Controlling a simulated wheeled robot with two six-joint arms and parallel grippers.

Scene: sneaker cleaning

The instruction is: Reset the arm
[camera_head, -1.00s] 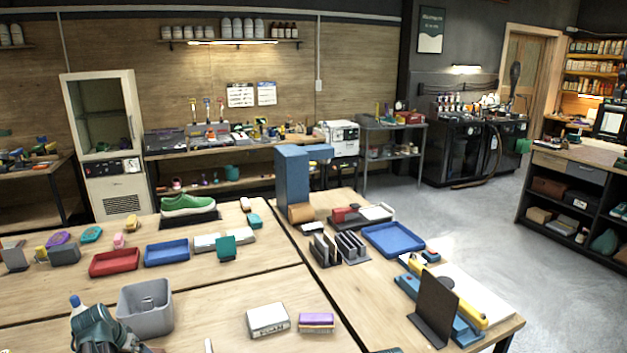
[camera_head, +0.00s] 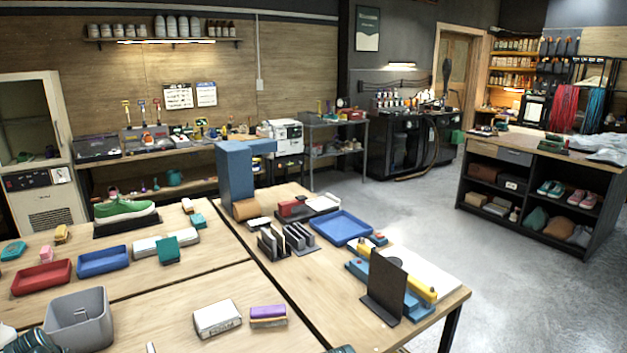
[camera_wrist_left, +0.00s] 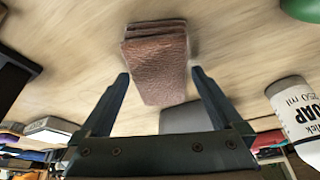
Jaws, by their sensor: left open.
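In the left wrist view my left gripper (camera_wrist_left: 160,76) is open. A brown rough-textured stack of pads (camera_wrist_left: 158,48) lies on the wooden surface beyond and between its fingertips; I see no contact. In the head view part of my left arm shows at the bottom left corner, by the grey bin (camera_head: 80,318); its fingers cannot be made out there. My right gripper does not show; only a sliver of dark hardware is at the bottom edge.
A white soap bottle (camera_wrist_left: 295,112) is right of the gripper in the wrist view. The head view shows red (camera_head: 41,278) and blue (camera_head: 103,261) trays, a green sneaker (camera_head: 124,208), a white box (camera_head: 217,318) and an upright dark plate (camera_head: 385,287). Grey floor is open at the right.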

